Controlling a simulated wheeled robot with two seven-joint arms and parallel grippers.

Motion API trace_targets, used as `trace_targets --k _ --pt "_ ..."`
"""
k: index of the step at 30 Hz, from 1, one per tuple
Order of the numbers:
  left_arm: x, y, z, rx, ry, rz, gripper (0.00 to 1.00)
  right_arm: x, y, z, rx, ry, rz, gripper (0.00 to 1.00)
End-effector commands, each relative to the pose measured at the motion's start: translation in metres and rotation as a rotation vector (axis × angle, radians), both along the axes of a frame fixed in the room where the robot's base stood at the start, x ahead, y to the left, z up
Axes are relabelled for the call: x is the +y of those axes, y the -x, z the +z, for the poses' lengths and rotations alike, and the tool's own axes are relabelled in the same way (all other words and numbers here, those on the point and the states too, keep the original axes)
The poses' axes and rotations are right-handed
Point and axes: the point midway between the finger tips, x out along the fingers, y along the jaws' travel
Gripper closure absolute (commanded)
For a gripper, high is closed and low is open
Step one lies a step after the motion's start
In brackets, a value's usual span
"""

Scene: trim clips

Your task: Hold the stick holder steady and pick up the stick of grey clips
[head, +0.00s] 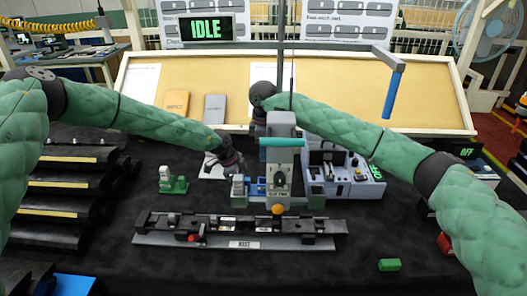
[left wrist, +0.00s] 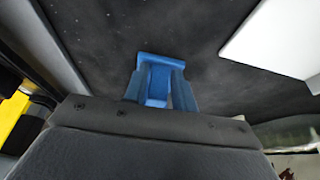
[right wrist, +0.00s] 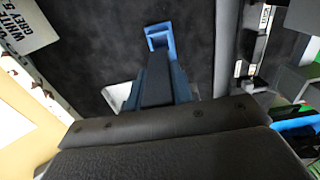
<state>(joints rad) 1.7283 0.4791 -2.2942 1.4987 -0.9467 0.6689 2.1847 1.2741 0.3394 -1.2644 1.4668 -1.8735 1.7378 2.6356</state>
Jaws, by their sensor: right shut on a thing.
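My right arm reaches in from the right, and its hand (head: 262,97) is behind the grey machine; the machine hides its fingertips in the head view. In the right wrist view the blue-tipped right gripper (right wrist: 160,40) is shut on a dark bar (right wrist: 155,82); I cannot tell for sure that it is the stick of grey clips. My left gripper (head: 234,166) is low, just left of the machine. I cannot make out the stick holder.
The grey machine (head: 281,165) with a teal bar stands mid-table, a control unit (head: 345,178) to its right. A long dark fixture (head: 240,230) lies in front. A green part (head: 173,180) and a green block (head: 389,265) stand apart. Dark trays (head: 65,190) fill the left.

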Motion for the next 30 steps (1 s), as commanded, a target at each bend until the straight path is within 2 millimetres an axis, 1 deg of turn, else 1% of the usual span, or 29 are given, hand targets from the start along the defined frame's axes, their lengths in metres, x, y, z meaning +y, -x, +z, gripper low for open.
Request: trace_targets --k 1,2,3,11,14,17,24,30 --pt "0.0 0.0 0.0 0.0 0.0 0.0 0.63 0.0 0.0 0.0 0.0 0.0 0.0 0.99" --pt "0.0 0.0 0.0 0.0 0.0 0.0 0.57 0.0 0.0 0.0 0.0 0.0 0.0 0.99" --pt "0.0 0.0 0.0 0.0 0.0 0.0 0.55 0.0 0.0 0.0 0.0 0.0 0.0 0.99" --pt "0.0 0.0 0.001 0.0 0.0 0.0 0.55 0.0 0.0 0.0 0.0 0.0 0.0 0.99" --pt "0.002 -0.001 0.005 -0.001 0.0 0.0 0.55 0.0 0.0 0.0 0.0 0.0 0.0 0.99" --pt "0.006 -0.001 0.016 -0.002 0.0 0.001 0.55 0.0 0.0 0.0 0.0 0.0 0.0 0.99" --pt "0.024 -0.001 0.057 -0.002 0.001 0.002 0.55 0.0 0.0 0.0 0.0 0.0 0.0 0.99" --pt "0.037 -0.001 0.089 -0.001 0.001 0.001 0.55 0.0 0.0 0.0 0.0 0.0 0.0 0.99"
